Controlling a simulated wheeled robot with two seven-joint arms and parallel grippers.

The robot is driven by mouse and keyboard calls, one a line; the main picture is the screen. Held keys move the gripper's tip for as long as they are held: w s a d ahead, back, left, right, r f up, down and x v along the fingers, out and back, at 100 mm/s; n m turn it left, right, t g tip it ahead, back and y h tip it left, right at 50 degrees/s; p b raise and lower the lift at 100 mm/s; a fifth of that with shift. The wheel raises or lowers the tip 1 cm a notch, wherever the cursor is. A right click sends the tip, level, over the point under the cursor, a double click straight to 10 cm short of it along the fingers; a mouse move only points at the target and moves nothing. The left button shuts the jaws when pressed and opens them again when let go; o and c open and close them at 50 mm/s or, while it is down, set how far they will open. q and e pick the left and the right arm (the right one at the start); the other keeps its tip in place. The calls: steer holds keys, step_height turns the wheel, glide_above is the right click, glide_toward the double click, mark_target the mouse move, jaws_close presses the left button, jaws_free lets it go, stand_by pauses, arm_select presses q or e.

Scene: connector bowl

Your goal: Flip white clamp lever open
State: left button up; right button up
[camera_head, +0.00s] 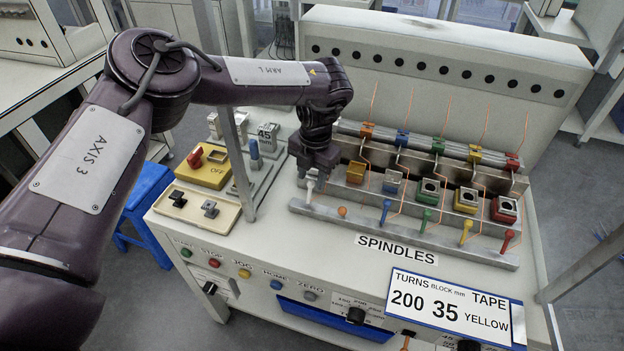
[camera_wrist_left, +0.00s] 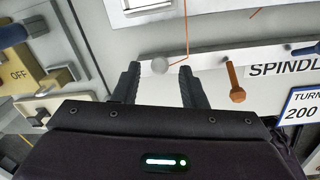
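The white clamp lever (camera_head: 310,187) is at the left end of the row of levers along the front rail, partly hidden under my left gripper. Its round white knob shows in the left wrist view (camera_wrist_left: 160,66), between the tips of the two fingers with space on both sides. My left gripper (camera_head: 313,172) points down over the left end of the spindle rails. In the left wrist view the gripper (camera_wrist_left: 160,78) is open with nothing held. My right gripper is not in view.
An orange lever (camera_head: 342,211) is just right of the white one, with blue (camera_head: 385,211), green (camera_head: 425,220), yellow (camera_head: 466,232) and red (camera_head: 508,239) levers further right. Thin copper wires (camera_head: 411,120) rise above the spindles. A grey post (camera_head: 238,165) stands left.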

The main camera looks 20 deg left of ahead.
mark_target(312, 181)
arm_select(q)
step_height(312, 181, down, 3)
steer(key=shift+w+a+r, duration=0.1)
steer(key=shift+w+r, duration=0.05)
steer(key=shift+r, duration=0.05)
steer(key=shift+f, duration=0.5)
jaws_close()
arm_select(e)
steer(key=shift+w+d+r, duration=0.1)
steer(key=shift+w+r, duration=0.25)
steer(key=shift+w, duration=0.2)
arm_select(q)
steer(key=shift+p, duration=0.3)
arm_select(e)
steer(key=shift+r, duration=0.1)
